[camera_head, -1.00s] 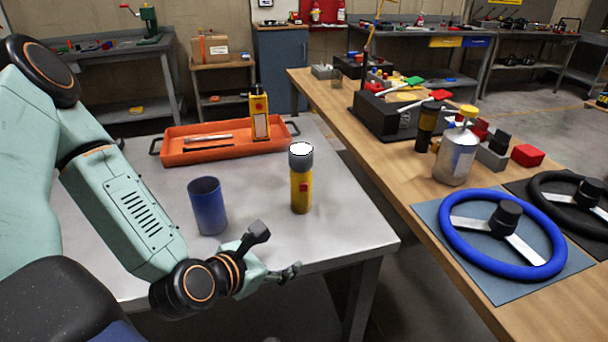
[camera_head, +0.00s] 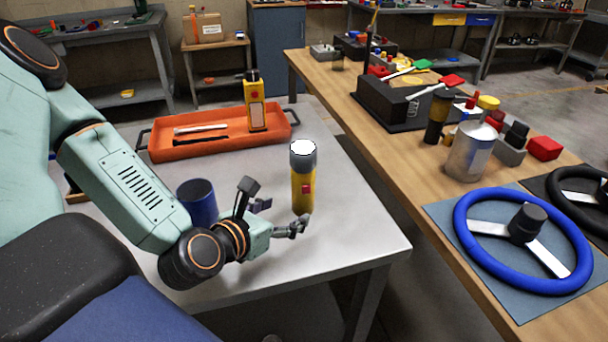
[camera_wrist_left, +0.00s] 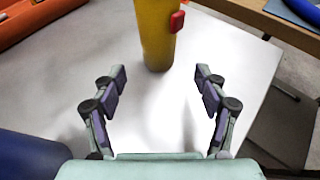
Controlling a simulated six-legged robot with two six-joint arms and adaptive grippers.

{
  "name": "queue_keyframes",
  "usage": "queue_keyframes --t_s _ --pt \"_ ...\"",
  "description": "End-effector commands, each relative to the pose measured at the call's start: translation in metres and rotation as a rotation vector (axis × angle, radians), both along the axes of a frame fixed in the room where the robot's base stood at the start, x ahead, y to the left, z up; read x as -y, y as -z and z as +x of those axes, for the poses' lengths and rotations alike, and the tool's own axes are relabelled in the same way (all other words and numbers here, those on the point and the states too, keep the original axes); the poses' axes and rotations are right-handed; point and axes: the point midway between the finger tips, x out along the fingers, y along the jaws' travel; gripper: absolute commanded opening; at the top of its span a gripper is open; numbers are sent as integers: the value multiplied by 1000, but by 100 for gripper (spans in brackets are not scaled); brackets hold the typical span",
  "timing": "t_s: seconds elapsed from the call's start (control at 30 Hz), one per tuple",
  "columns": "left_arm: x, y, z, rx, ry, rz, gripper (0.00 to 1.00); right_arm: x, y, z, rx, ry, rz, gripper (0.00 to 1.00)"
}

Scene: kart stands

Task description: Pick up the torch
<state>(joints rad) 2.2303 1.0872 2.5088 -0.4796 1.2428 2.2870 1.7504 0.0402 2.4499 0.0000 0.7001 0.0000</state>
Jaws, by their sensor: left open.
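The torch (camera_head: 302,185) stands upright on the grey metal table, with a yellow body, a red switch and a grey head with a white lens on top. In the left wrist view the torch's lower yellow body (camera_wrist_left: 157,35) is straight ahead, beyond the fingertips and roughly centred between them; its head is out of that view. My left gripper (camera_head: 275,209) is open and empty, low over the table just left of and nearer than the torch. Its two fingers also show spread apart in the left wrist view (camera_wrist_left: 158,82). My right gripper is not in view.
A blue cup (camera_head: 198,203) stands left of the torch, partly behind my left gripper. An orange tray (camera_head: 180,152) holding a yellow device (camera_head: 255,108) lies behind. The table (camera_head: 345,235) is clear to the torch's right. A wooden bench (camera_head: 400,172) with a blue steering wheel (camera_head: 462,240) stands further right.

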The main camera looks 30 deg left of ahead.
Motion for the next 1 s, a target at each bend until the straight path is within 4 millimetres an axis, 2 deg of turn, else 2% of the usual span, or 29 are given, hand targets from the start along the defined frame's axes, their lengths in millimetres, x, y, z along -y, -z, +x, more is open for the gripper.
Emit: queue_keyframes --t_s 0.33,0.53,0.8,1.0 --pt "2 12 17 1 3 3 73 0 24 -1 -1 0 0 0" --pt "1 15 26 -1 4 4 73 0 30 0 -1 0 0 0" --pt "-4 31 55 -1 6 6 73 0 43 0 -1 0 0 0" --pt "-5 35 68 -1 5 2 73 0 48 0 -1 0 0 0"
